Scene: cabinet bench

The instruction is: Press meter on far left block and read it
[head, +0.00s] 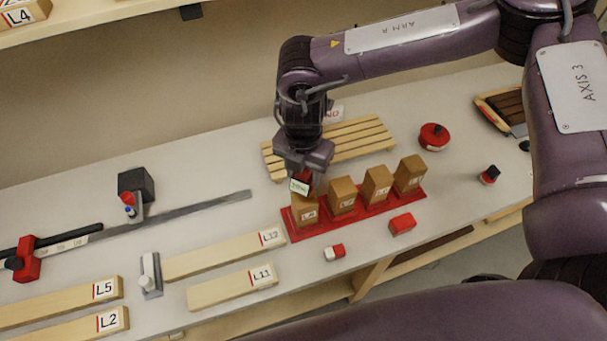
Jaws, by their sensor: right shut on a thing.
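Several upright wooden blocks stand in a row on a red tray (330,224). The far left block (305,212) is at the tray's left end. My right gripper (304,178) points down over this block and is shut on a red meter (308,181) with a small pale green display. The meter is at the block's top; whether it presses firmly on the block I cannot tell. The display's digits are too small to read. The other blocks (342,194), (377,184) and (409,173) stand to the right. My left gripper is not in view.
A slatted wooden rack (355,137) lies behind the tray. A red round container (434,137) stands at back right. Labelled boards (225,254) lie at left. A small red block (402,224) and a red-white block (334,252) lie in front, near the bench edge.

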